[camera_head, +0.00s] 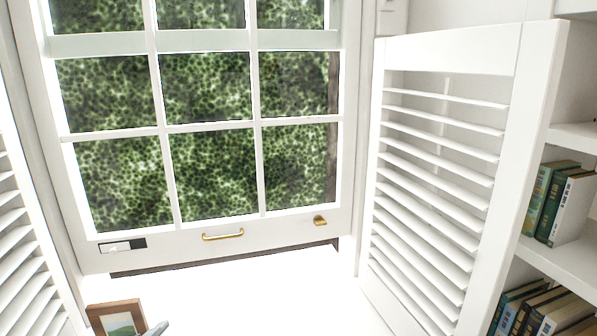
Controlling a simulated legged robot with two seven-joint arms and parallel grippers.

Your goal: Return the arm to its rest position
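A small grey-blue tip at the bottom edge of the head view, left of centre, looks like the end of my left gripper (156,328). It overlaps the lower right corner of a picture frame, and I cannot tell whether they touch. The rest of this gripper is below the view, so its opening is hidden. My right gripper and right arm are not in view.
A white sash window (190,238) with a brass handle (223,235) fills the back; a dark strip shows under it. White louvred shutters stand left (22,250) and right (500,190). A wooden picture frame (96,314) is low left. Bookshelves (575,255) are at right.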

